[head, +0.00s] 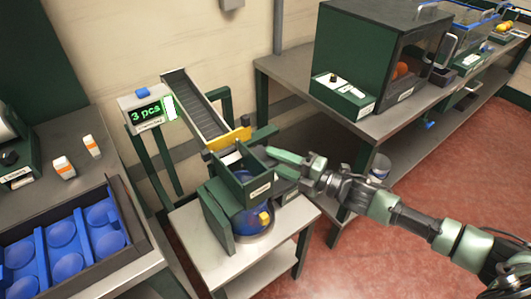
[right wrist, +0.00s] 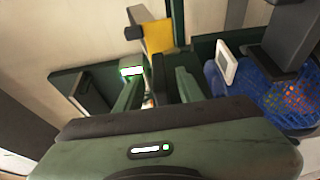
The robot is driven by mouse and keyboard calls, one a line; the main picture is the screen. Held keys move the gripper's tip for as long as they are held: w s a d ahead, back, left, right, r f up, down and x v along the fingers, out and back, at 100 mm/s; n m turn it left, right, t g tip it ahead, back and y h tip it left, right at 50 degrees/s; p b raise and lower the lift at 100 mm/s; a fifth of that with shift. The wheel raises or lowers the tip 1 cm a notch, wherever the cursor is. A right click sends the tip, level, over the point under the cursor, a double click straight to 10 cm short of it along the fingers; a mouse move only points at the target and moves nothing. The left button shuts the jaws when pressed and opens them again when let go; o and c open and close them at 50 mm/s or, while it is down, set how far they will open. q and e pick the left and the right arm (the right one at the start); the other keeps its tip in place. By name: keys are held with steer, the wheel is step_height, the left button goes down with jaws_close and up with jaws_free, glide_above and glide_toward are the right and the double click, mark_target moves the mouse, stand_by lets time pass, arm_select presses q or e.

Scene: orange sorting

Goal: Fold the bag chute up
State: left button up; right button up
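The bag chute is a dark green open box (head: 259,186) with a white label, on the bagging stand. A blue net bag (head: 248,222) hangs below it; the net (right wrist: 290,98) also shows in the right wrist view with orange fruit inside. My right gripper (head: 270,160) is at the right side of the chute. Its two green fingers are apart, and the right wrist view shows a gap between the fingertips (right wrist: 158,82) with a dark bar beyond or between them. I cannot tell whether they touch the chute. My left gripper is not in view.
A sloped grey ramp (head: 201,108) with a yellow end (head: 230,139) leads down to the chute. A display (head: 147,112) reads "3 pcs". A blue-cupped tray (head: 66,263) is at left. A green machine (head: 352,50) stands on the right bench. Red floor lies open at right.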

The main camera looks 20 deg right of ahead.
mark_target(266, 156)
steer(key=shift+x, duration=1.65)
steer(key=shift+c, duration=0.4)
jaws_close()
steer(key=shift+s, duration=0.1)
